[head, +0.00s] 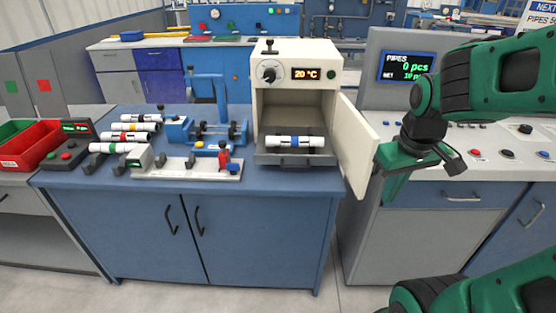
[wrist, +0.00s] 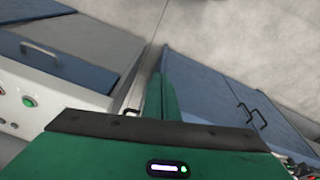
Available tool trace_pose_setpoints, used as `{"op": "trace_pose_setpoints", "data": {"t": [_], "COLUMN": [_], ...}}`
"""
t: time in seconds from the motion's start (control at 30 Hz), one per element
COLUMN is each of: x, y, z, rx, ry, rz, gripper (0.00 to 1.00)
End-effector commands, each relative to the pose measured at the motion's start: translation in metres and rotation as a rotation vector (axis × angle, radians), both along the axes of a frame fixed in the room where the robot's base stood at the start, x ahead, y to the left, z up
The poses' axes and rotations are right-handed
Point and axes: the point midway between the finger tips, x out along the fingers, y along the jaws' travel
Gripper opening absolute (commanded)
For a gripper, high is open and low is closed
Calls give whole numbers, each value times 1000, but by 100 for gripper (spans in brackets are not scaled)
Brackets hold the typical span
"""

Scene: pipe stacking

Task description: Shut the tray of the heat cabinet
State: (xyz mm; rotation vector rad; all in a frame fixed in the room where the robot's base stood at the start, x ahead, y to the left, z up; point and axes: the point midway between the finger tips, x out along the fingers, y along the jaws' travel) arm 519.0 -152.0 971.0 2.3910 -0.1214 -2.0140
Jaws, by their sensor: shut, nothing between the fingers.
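The heat cabinet (head: 297,72) stands on the blue bench, and its display reads 20 °C. Its door (head: 354,145) is swung open to the right. The tray (head: 296,160) sticks out at the bottom of the opening, and a white pipe with a blue band (head: 294,143) lies across it. My gripper (head: 392,192) is to the right of the open door, apart from the tray, pointing downward. Its fingers are shut and empty; they also show together in the wrist view (wrist: 161,95). The wrist view does not show the tray.
The open door stands between my gripper and the tray. Left of the cabinet are a blue vise-like fixture (head: 207,130), several banded pipes (head: 131,127) and a grey fixture (head: 187,167). A console (head: 405,78) stands at the right. The floor in front is clear.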

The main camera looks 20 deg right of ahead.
Motion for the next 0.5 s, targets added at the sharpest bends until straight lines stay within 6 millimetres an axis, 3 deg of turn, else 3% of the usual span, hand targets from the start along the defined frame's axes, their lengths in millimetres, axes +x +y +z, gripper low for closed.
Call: {"op": "trace_pose_setpoints", "data": {"t": [0.03, 0.1, 0.2, 0.33, 0.5], "x": [32, 77, 131, 177, 203], "y": [13, 38, 83, 136, 173], "z": [-3, -6, -8, -7, -4], "rx": [-29, -69, -116, -159, -188], "ry": [-41, -118, -234, -367, -465], "rz": [158, 394, 694, 970, 1131], "gripper": [0, 0, 0, 0, 0]}}
